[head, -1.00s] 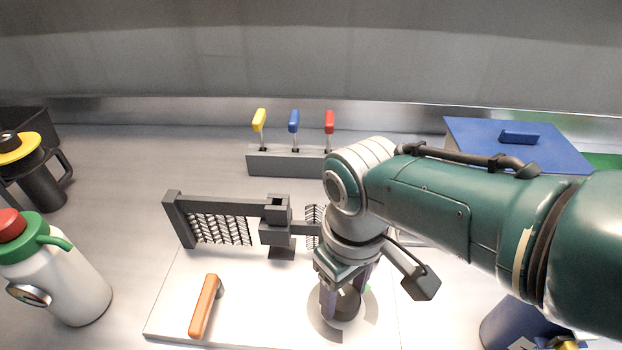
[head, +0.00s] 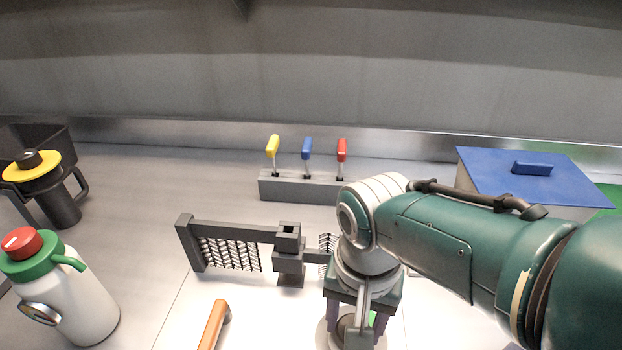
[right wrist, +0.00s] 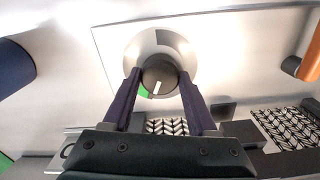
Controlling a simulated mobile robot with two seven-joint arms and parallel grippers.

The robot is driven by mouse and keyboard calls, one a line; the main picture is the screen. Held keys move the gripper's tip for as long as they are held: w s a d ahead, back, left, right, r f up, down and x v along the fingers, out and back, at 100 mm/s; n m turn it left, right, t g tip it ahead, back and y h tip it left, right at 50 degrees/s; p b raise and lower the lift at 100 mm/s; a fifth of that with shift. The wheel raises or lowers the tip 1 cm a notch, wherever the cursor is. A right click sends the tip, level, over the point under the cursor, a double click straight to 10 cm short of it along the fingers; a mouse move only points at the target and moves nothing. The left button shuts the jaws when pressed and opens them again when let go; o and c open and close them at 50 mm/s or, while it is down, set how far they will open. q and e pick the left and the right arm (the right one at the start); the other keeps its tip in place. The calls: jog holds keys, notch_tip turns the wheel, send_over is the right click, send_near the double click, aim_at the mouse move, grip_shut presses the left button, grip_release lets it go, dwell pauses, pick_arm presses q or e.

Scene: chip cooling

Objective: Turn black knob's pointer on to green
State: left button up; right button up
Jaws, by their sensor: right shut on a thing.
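The round black knob (right wrist: 158,73) sits on a pale dial disc (right wrist: 147,46) in the right wrist view. My right gripper (right wrist: 159,75) is shut on the knob, one purple finger on each side. The knob's white pointer mark (right wrist: 156,88) points toward the bottom of that view, slightly left. A green patch (right wrist: 144,92) shows just left of the pointer's end; whether the pointer lies fully on it is hard to tell. In the head view the right gripper (head: 353,324) covers most of the knob, and a bit of green shows beside it. My left gripper is not in view.
A dark mesh gate-like part (head: 230,250) and an orange handle (head: 214,325) lie left of the gripper. A rack with yellow, blue and red levers (head: 300,187) stands behind. A white bottle (head: 75,305) stands left, a blue-lidded box (head: 560,175) back right.

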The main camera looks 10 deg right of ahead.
jog(key=shift+m, duration=1.3)
jog(key=shift+r, duration=0.1)
jog(key=o, duration=1.4)
notch_tip(320, 180, up, 8)
jog(key=p, duration=0.6)
jog(key=shift+r+p, duration=0.25)
jog(key=shift+p, duration=0.15)
jog(key=shift+r, duration=0.65)
jog(key=shift+d, duration=0.1)
